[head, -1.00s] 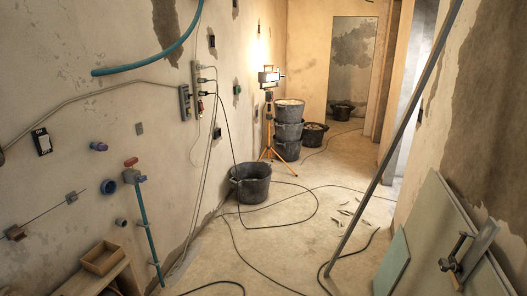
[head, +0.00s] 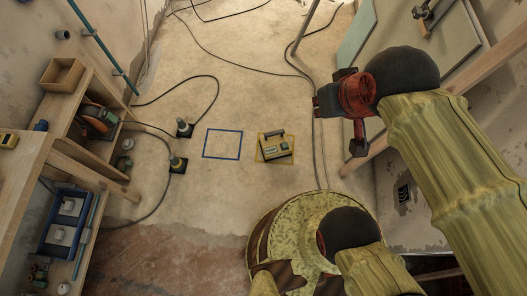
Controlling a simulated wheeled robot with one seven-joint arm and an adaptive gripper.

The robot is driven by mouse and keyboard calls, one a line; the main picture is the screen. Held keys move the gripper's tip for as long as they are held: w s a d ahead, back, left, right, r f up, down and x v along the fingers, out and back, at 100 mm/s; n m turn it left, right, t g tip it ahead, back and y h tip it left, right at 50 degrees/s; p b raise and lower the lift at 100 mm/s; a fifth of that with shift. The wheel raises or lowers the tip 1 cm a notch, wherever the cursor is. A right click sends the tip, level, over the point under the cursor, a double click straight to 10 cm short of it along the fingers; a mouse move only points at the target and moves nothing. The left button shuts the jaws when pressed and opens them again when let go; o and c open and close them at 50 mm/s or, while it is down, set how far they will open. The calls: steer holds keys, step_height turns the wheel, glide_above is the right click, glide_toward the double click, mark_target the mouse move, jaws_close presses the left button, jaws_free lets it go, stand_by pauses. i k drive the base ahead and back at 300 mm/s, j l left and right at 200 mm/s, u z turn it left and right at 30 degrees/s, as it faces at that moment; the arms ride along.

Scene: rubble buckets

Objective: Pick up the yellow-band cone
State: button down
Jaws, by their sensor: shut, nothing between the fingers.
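Two small cone-like objects on dark square bases stand on the floor left of centre. The nearer one (head: 177,163) looks yellowish near its top and may be the yellow-band cone. The farther one (head: 183,128) looks paler. Both are too small for me to be sure of their bands. My gripper (head: 326,102) is at the end of my arm on the right, above the floor and well to the right of both cones. It is shut and empty, and its fingertips are hard to make out.
Black cables (head: 215,82) run across the floor by the cones. A wooden bench (head: 62,140) stands on the left, and boards (head: 440,45) lean at right.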

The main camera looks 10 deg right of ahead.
mark_target(178, 166)
steer(key=j, duration=0.15)
steer(key=u, duration=1.4)
steer(key=z, duration=1.45)
steer(key=u, duration=1.45)
